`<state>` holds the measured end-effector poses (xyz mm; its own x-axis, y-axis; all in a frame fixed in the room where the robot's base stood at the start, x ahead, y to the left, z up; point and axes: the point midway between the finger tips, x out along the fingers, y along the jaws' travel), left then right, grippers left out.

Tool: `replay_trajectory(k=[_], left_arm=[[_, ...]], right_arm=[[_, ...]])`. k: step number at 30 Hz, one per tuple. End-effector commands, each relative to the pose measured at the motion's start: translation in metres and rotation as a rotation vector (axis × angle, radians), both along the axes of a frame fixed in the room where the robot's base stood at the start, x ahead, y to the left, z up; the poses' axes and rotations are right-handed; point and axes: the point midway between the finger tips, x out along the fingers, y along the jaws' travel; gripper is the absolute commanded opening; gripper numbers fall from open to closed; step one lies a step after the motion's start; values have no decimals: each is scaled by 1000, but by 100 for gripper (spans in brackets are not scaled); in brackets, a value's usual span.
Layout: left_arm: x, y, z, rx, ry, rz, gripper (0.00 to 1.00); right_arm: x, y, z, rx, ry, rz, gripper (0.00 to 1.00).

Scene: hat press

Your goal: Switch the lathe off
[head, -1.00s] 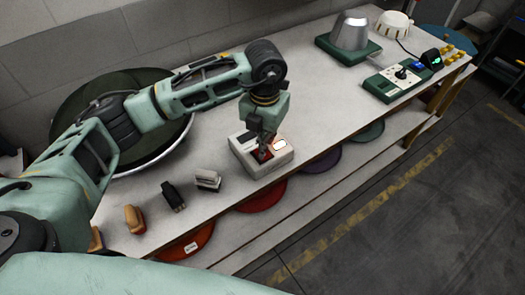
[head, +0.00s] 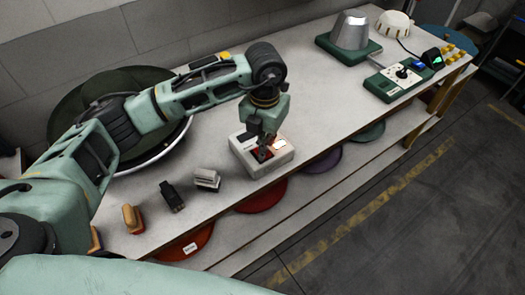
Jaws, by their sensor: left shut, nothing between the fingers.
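A white switch box (head: 245,160) with a red rocker area and a small pale window edged in orange (head: 279,144) sits near the front edge of the bench. My left gripper (head: 262,155) points down over the box, shut and empty, its tips at the red part. Whether the tips touch it or stand just above it, I cannot tell. The gripper hides much of the red part, so the switch position is not clear. My right gripper is not in view. No thing in view is plainly marked as the lathe.
A grey metal cone on a green base (head: 349,35) and a green control box with a knob (head: 390,85) stand farther back on the bench (head: 310,95). A stapler-like block (head: 206,180), a black piece (head: 171,196) and a brush (head: 132,218) lie at the front left.

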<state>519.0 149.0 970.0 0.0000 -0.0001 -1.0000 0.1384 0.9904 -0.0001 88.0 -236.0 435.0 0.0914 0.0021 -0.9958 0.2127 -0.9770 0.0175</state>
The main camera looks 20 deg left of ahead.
Motion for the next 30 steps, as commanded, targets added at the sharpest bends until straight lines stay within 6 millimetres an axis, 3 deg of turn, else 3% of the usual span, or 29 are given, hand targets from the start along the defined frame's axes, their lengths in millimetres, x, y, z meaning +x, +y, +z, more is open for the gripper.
replay_trajectory(k=[30], left_arm=[[0,0,-16,1,1,0,0]], right_arm=[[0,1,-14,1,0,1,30]])
